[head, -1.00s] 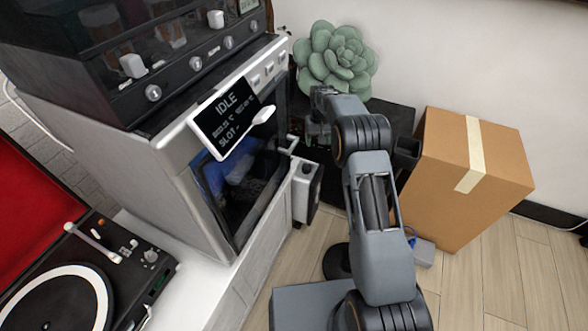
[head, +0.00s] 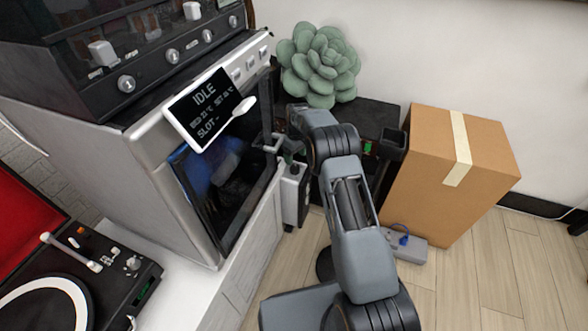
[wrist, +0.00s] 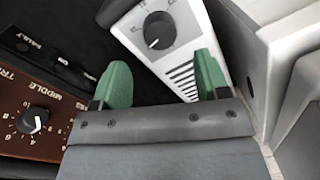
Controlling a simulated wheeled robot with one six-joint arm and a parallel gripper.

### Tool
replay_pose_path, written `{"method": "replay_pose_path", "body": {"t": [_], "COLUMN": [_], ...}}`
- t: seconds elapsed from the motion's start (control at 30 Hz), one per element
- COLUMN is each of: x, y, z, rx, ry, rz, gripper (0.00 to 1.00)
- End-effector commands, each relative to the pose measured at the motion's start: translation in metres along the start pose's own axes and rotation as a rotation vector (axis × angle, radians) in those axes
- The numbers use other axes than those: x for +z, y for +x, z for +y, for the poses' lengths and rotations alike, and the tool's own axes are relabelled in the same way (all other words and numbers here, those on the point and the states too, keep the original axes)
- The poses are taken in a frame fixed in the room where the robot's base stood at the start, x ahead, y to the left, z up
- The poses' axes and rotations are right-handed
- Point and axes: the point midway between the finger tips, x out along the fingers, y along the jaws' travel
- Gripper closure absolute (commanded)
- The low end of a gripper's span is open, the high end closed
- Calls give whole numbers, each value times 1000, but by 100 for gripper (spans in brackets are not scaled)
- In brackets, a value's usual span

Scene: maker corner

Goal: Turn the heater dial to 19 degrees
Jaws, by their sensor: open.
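The heater (wrist: 178,60) is a white box with dark vent slots and a round black dial (wrist: 158,29). The dial has a pale pointer line toward the lower left in the wrist view; its scale marks are too small to read. In the head view the heater (head: 291,196) stands beside the white cabinet, its dial hidden. My gripper (wrist: 160,77) is open, with two green fingertips apart and nothing between them. The dial shows beyond the gap between the fingertips, apart from them. In the head view my gripper (head: 288,150) is just above the heater's top, partly hidden.
A brown knob panel (wrist: 50,100) with a black knob lies left in the wrist view. An oven-like machine (head: 150,170) with an IDLE screen (head: 210,110) stands left of the heater. A cardboard box (head: 430,190) stands right; a succulent (head: 320,65) is behind.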

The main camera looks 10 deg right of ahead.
Motion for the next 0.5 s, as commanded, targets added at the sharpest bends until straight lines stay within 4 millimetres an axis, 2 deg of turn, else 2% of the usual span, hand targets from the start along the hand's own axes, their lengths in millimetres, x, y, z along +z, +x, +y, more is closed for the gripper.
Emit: {"method": "replay_pose_path", "body": {"t": [0.03,0.2,0.5], "x": [0,0,0], "y": [14,38,57], "z": [0,0,0], "rx": [-1,-1,0], "ry": [0,1,2], "rz": [-1,-1,0], "gripper": [32,32,32]}}
